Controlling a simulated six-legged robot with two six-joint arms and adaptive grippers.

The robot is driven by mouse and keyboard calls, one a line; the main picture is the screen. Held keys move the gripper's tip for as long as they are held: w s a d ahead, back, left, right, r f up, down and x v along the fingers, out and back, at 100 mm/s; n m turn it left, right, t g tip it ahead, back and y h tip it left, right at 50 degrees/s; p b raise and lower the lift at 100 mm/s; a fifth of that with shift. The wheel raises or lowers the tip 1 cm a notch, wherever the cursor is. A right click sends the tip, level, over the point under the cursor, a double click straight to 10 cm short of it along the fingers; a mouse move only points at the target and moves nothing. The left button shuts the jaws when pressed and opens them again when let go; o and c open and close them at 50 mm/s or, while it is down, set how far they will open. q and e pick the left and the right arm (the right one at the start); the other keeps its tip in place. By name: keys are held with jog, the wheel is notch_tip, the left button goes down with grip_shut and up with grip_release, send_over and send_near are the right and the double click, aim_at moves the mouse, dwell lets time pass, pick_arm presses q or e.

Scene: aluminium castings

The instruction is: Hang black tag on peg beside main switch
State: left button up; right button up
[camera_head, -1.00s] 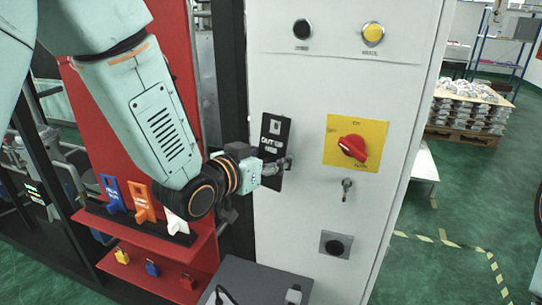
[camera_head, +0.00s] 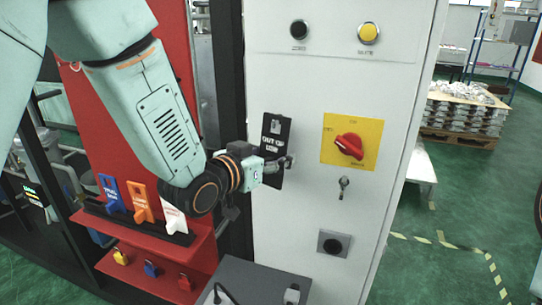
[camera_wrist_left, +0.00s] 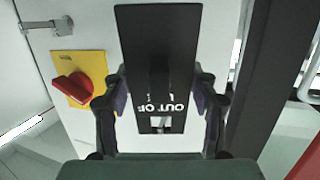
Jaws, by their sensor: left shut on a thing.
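The black tag (camera_head: 276,137) with white "OUT OF" lettering is upright in front of the grey cabinet face, left of the main switch. My left gripper (camera_head: 284,163) is shut on the tag at its lower part; in the left wrist view the fingers (camera_wrist_left: 160,100) lie on both sides of it. The main switch (camera_head: 349,146) is a red rotary knob on a yellow plate, and it also shows in the left wrist view (camera_wrist_left: 72,88). My right gripper is not in view.
A red board with a shelf (camera_head: 150,238) holds blue, orange and white tags, with small padlocks below. A grey box (camera_head: 262,283) stands at the cabinet's foot. Green floor lies right.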

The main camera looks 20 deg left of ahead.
pick_arm(q)
jog(key=shift+w+a+f, duration=0.1)
jog(key=shift+w+f, duration=0.15)
jog(key=shift+w, duration=0.25)
jog(key=o, duration=1.1)
jog(key=shift+s+r, duration=0.15)
jog(key=shift+s, duration=0.15)
jog(key=shift+o, duration=0.6)
jog(key=shift+w, duration=0.25)
jog(key=v, duration=0.6)
jog(key=shift+s+a, duration=0.3)
jog(key=shift+s, duration=0.35)
jog(key=shift+d+r, duration=0.1)
jog(key=shift+d, duration=0.05)
